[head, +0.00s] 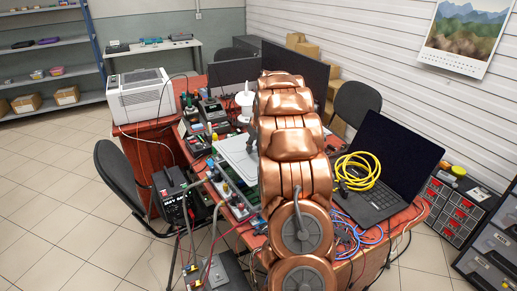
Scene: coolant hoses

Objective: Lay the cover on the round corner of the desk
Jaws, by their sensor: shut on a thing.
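The desk (158,158) has a red-brown top and is crowded with equipment. My copper-coloured arm stands in front of its middle and hides part of the top. My gripper cannot be made out; it is not visible past the arm. A pale grey flat panel (236,153) lies among the equipment just left of my arm; I cannot tell whether it is the cover. No held object shows. The desk's round corner cannot be clearly picked out under the clutter and cables.
An open black laptop (384,165) and a coiled yellow cable (358,171) are right of my arm. A white printer-like box (141,95) stands at the left end. Chairs (127,186) flank the desk. Floor at left is clear.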

